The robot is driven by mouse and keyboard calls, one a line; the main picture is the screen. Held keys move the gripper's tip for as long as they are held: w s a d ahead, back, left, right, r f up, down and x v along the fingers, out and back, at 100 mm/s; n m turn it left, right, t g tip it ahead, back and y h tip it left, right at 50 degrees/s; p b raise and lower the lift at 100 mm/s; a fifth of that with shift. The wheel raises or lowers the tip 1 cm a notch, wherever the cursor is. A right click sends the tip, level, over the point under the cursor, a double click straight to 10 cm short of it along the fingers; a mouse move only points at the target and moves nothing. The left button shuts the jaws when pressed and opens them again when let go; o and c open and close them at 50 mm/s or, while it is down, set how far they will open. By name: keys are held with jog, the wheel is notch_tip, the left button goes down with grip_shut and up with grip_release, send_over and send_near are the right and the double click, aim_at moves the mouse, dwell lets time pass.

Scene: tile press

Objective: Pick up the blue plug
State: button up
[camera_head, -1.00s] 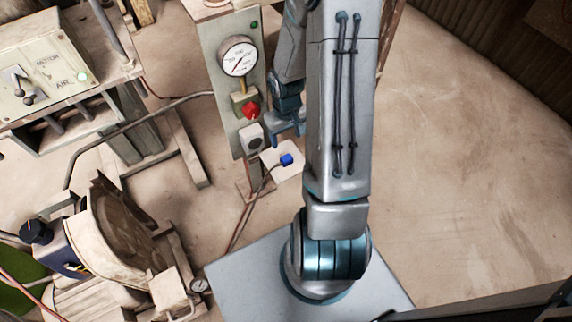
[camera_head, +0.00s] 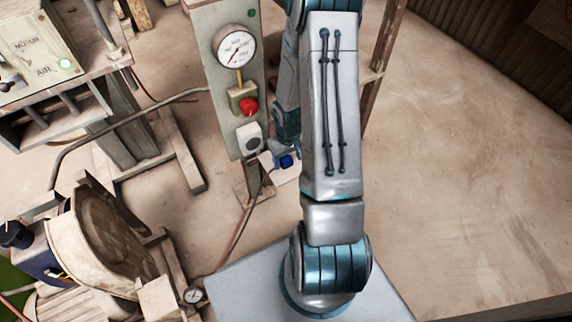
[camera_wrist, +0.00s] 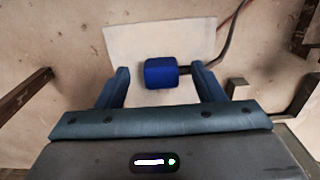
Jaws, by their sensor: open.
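The blue plug (camera_wrist: 161,73) lies on a pale square plate (camera_wrist: 170,38) in the wrist view, with its dark cable (camera_wrist: 226,48) leading off to the upper right. My gripper (camera_wrist: 161,84) is open, with one finger to the left of the plug and one to the right. The plug sits between the fingertips with gaps on both sides. In the head view the plug (camera_head: 287,161) is partly covered by my gripper (camera_head: 283,150), close to the foot of the grey panel. The exact height of the fingers over the plate cannot be told.
The upright panel (camera_head: 232,80) with a gauge (camera_head: 235,47), a red knob (camera_head: 248,106) and a white socket (camera_head: 249,139) stands just left of my arm. A machine bench (camera_head: 60,110) is farther left. Open floor (camera_head: 460,190) lies to the right.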

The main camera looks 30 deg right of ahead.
notch_tip(320, 180, down, 2)
jog(key=shift+f, duration=0.1)
jog(key=c, duration=1.2)
jog(key=shift+o, duration=0.2)
jog(key=shift+r, duration=0.2)
